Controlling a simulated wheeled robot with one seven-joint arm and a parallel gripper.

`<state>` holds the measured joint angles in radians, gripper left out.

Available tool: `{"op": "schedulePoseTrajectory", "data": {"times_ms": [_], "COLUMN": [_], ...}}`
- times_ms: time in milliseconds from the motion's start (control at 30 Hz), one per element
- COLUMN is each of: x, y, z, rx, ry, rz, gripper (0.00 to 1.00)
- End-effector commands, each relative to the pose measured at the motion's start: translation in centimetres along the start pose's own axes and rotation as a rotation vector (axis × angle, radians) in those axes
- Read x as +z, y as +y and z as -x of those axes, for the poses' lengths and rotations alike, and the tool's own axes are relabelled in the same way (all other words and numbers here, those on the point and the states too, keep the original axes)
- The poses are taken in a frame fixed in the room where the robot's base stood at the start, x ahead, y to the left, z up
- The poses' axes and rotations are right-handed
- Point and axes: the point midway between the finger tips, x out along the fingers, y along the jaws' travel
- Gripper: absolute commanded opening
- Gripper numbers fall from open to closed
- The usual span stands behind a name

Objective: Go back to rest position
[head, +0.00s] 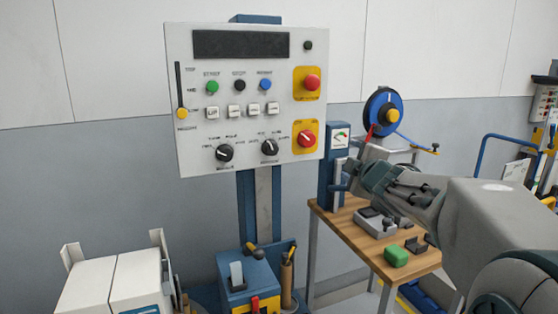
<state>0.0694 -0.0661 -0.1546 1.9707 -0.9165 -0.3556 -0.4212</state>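My gripper (362,166) is at the end of my arm, which reaches in from the right edge in the head view. It is in front of the blue gauge post and right of the control panel (245,135), apart from the panel in the picture. The fingers are small and partly merge with what is behind them, so I cannot tell whether they are open or shut. I see nothing clearly held in it. The panel has green, black and blue buttons, two knobs, a red push button and a red rotary switch.
A blue reel (383,110) stands behind. White boxes (115,280) and a blue box (248,285) are at the lower left. A blue-railed cart (485,145) is at the right.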

Motion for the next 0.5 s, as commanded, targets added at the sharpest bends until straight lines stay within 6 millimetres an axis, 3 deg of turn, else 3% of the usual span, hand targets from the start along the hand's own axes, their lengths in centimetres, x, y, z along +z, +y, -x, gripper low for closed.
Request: {"op": "schedulePoseTrajectory", "data": {"times_ms": [67,167,333,500], "x": [0.5,1.4,1.7,0.0], "y": [-0.1,-2.3,-7.6,-13.4], "z": [2.3,5.3,11.9,19.9], "rx": [-0.046,-0.123,-0.286,-0.48], "ry": [-0.115,-0.268,-0.532,-0.795], "rz": [-0.153,-0.351,-0.665,-0.929], "gripper": [0.64,0.64,0.64,0.64]}}
